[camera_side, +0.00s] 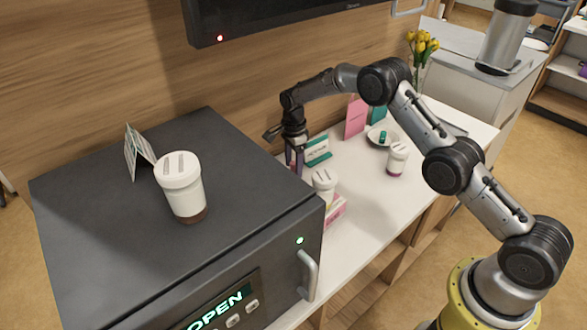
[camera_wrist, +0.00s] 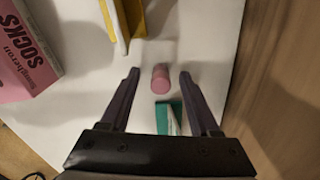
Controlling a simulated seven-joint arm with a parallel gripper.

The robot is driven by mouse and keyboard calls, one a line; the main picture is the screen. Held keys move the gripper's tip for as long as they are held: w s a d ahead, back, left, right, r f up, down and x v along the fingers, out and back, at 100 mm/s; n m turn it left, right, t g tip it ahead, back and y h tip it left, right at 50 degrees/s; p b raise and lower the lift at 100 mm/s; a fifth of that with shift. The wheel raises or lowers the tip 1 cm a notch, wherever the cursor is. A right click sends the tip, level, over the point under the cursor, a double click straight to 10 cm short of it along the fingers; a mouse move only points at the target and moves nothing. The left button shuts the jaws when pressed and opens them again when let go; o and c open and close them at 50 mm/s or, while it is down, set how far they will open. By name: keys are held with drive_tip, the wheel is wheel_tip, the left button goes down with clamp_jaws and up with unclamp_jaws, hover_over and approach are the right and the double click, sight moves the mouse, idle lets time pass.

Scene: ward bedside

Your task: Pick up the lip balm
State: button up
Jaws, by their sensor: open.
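A small pink cylinder (camera_wrist: 160,79), which looks like the lip balm, stands on the white surface in the wrist view. My gripper (camera_wrist: 159,74) is open, with one dark finger on each side of it. Gaps show between the cylinder and both fingers, and nothing is held. In the side view my gripper (camera_side: 294,166) points down behind the far right edge of the dark box. I cannot make out the pink cylinder there; the box and fingers may hide it.
A yellow-edged object (camera_wrist: 122,22) and a pink socks box (camera_wrist: 27,55) are nearby.

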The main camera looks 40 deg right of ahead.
drive_tip(key=shift+c, duration=0.3)
clamp_jaws()
idle(0.3)
